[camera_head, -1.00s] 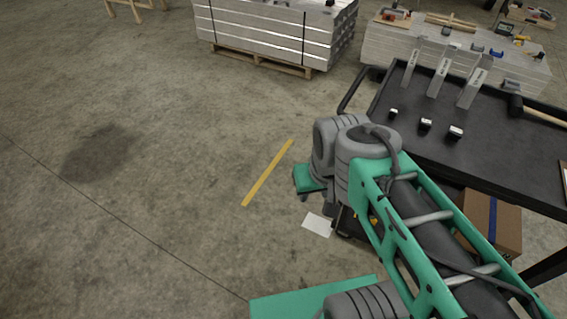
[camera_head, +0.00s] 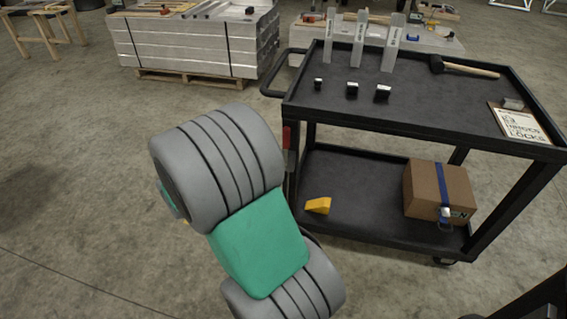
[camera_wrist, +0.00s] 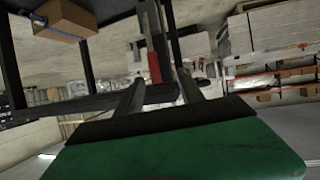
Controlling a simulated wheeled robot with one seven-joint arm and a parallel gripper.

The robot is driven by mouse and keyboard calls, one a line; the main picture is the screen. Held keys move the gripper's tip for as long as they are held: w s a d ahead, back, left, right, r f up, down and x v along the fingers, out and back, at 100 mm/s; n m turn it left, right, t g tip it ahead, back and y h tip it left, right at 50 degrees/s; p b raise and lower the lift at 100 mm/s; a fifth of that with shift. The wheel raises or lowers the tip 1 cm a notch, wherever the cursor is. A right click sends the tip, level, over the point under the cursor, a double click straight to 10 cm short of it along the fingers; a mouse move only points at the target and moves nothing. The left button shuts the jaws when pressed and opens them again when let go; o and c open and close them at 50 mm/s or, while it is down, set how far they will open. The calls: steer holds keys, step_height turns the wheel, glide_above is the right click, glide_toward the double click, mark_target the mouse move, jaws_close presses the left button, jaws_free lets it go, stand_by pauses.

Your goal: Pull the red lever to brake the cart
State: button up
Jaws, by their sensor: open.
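The black cart (camera_head: 400,125) stands at the right in the head view, with an upper tray and a lower shelf. The red lever (camera_head: 287,137) is a small upright piece at the cart's left corner post, below the upper tray. In the wrist view the red lever (camera_wrist: 154,67) lies ahead, between the two finger lines. My gripper (camera_wrist: 160,77) shows there with its dark fingers apart and nothing held. Whether the fingers reach around the lever I cannot tell. In the head view my arm hides the gripper.
On the cart's lower shelf are a cardboard box (camera_head: 437,190) with a blue strap and a yellow wedge (camera_head: 318,205). The upper tray holds metal brackets, a hammer (camera_head: 465,68) and a clipboard (camera_head: 520,125). Stacked aluminium (camera_head: 190,45) stands behind.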

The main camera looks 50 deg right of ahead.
mark_target(285, 138)
steer(key=d+f+h+b, duration=0.1)
steer(key=d, duration=0.3)
steer(key=d+h+b, duration=0.1)
steer(key=d+h, duration=0.1)
steer(key=d, duration=0.2)
steer(key=w+d+f+t+h, duration=0.1)
steer(key=d, duration=0.4)
steer(key=shift+f+h+b, duration=0.3)
steer(key=shift+f+b, duration=0.05)
steer(key=shift+b, duration=0.05)
steer(key=shift+c, duration=0.6)
jaws_close()
